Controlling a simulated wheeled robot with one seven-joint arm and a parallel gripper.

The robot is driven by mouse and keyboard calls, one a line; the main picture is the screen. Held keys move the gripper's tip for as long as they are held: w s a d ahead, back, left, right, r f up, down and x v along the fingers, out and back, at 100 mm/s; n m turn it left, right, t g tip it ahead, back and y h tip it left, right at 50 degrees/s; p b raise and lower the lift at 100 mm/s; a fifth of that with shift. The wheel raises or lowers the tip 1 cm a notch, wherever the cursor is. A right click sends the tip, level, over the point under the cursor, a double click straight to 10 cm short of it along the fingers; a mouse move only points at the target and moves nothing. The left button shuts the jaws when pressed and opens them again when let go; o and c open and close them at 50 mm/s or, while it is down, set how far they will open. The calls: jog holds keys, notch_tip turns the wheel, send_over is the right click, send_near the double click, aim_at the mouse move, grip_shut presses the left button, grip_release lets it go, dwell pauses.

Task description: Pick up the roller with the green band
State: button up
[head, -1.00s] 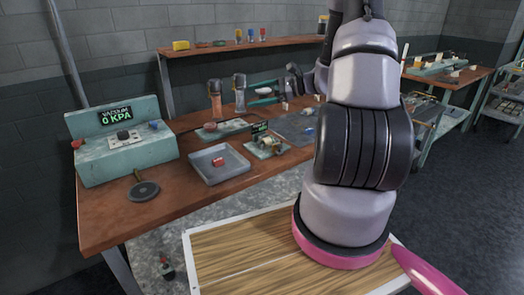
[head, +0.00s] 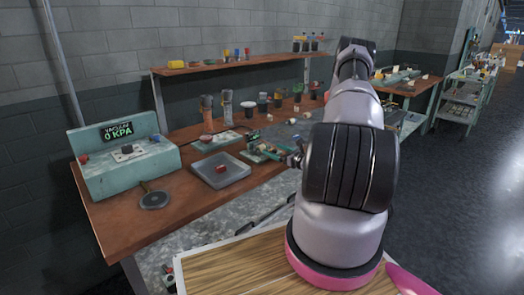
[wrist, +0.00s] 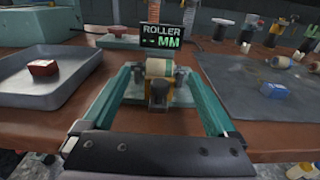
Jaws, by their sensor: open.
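In the wrist view my gripper (wrist: 157,69) is open, its two teal fingers apart with nothing held. A cream roller (wrist: 160,68) lies across a measuring stand (wrist: 180,98) between and beyond the fingertips; I see no clear green band on it. Another cream roller (wrist: 281,62) with a green mark near its left end lies on the dark mat (wrist: 235,82) to the right, apart from the gripper. In the head view my gripper (head: 265,148) is low over the bench by the stand; pale rollers (head: 292,121) lie behind it, too small to read bands.
A grey tray (wrist: 85,72) with a red block (wrist: 43,67) is left of the gripper. A blue-ended piece (wrist: 275,91) lies on the mat. The roller display (wrist: 162,36) stands behind the stand. Several upright spools line the back.

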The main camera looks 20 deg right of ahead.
aim_at(263, 145)
jog(key=x, duration=0.6)
jog(key=shift+d, duration=0.1)
grip_shut()
